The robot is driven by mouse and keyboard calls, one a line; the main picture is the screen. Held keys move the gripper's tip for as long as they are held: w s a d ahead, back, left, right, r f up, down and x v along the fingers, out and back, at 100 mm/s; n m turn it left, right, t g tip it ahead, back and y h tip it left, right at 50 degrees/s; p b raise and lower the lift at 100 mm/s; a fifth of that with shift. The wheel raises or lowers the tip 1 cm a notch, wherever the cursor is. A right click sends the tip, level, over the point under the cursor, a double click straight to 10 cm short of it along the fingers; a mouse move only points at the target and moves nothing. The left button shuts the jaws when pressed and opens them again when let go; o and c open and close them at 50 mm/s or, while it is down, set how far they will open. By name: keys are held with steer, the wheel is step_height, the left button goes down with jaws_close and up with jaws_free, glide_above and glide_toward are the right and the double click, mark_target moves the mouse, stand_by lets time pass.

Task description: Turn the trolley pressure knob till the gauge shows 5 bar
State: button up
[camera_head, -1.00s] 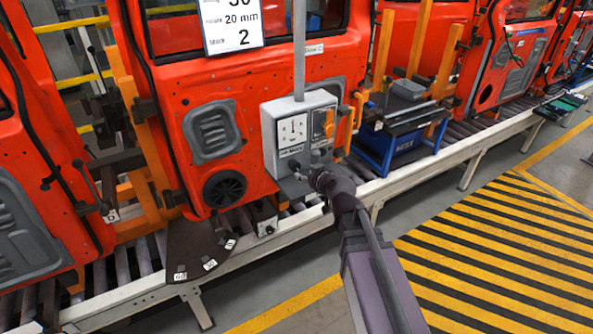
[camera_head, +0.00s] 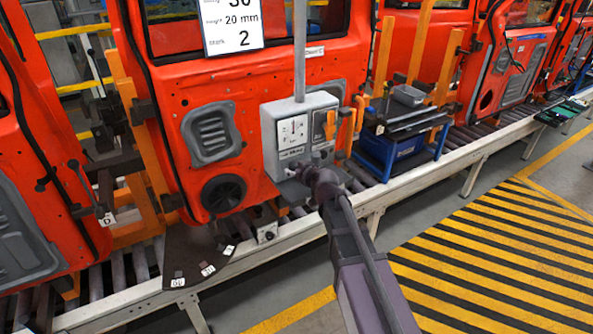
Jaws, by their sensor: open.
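The trolley's grey control box (camera_head: 269,140) stands on a pole in front of a red door. Its white gauge panel (camera_head: 292,132) faces me, with a dark needle pointing roughly upward; the scale is too small to read. A dark panel with an orange part (camera_head: 331,124) sits to the right of the gauge. My gripper (camera_head: 299,168) is at the lower front of the box, just below the gauge panel, seen from behind. The jaws are open. The pressure knob is not clearly seen; my gripper covers that area, and I cannot tell whether they touch.
A sign (camera_head: 232,25) hangs at the top. A blue cart (camera_head: 396,150) with a grey tray stands right of the box. A white-edged roller conveyor (camera_head: 235,265) runs below the doors. The striped floor (camera_head: 500,255) at right is clear.

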steer(key=c, duration=0.9)
steer(key=shift+o, duration=0.2)
steer(key=m+g+y, duration=0.1)
steer(key=m, duration=0.1)
steer(key=shift+d+m+y, duration=0.1)
steer(key=shift+m+y, duration=0.2)
steer(key=shift+m, duration=0.1)
steer(key=shift+m+g+y+b, duration=0.4)
steer(key=shift+m+y, duration=0.2)
steer(key=shift+m, duration=0.4)
steer(key=o, duration=0.9)
steer(key=shift+c, duration=0.2)
